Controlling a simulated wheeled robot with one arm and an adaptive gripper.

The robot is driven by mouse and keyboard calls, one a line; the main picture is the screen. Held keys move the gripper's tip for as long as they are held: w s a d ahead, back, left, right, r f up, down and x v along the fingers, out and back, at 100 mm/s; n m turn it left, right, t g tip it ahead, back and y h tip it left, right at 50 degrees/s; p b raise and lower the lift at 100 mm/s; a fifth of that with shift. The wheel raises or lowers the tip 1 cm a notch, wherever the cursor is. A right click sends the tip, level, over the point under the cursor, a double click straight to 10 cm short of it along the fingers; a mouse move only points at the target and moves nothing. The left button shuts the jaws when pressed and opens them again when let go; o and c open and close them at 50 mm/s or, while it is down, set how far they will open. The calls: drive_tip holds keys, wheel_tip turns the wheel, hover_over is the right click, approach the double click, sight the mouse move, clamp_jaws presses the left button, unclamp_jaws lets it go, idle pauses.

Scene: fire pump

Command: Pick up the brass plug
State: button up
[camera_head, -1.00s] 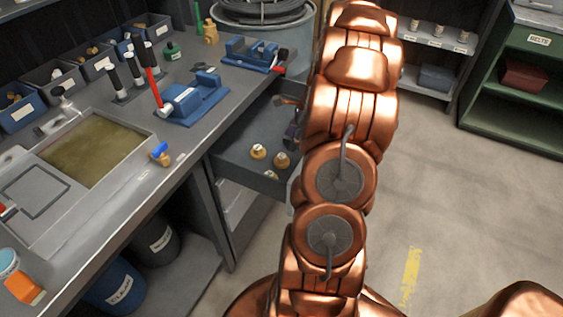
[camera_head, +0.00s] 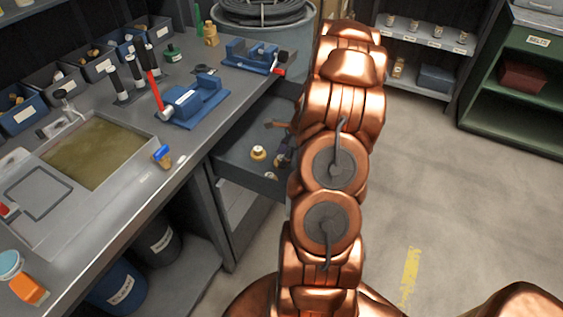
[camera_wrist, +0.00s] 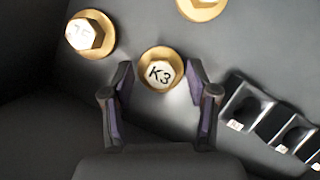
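A brass plug marked K3 (camera_wrist: 160,70) sits on a dark grey surface in the wrist view. A second brass plug (camera_wrist: 90,35) with a marked top lies up and left of it, and part of a third (camera_wrist: 202,6) shows at the top edge. My gripper (camera_wrist: 160,80) is open, with one fingertip on each side of the K3 plug and visible gaps between. In the head view brass plugs (camera_head: 258,153) lie in the open drawer (camera_head: 232,150). My gripper (camera_head: 284,150) is over the drawer there, mostly hidden by my arm.
Dark square holders (camera_wrist: 245,108) stand close to the right finger in the wrist view. The workbench (camera_head: 150,195), with blue vises (camera_head: 195,103), borders the drawer on the left. The floor (camera_head: 450,190) at right is open.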

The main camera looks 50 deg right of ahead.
clamp_jaws()
idle(0.5)
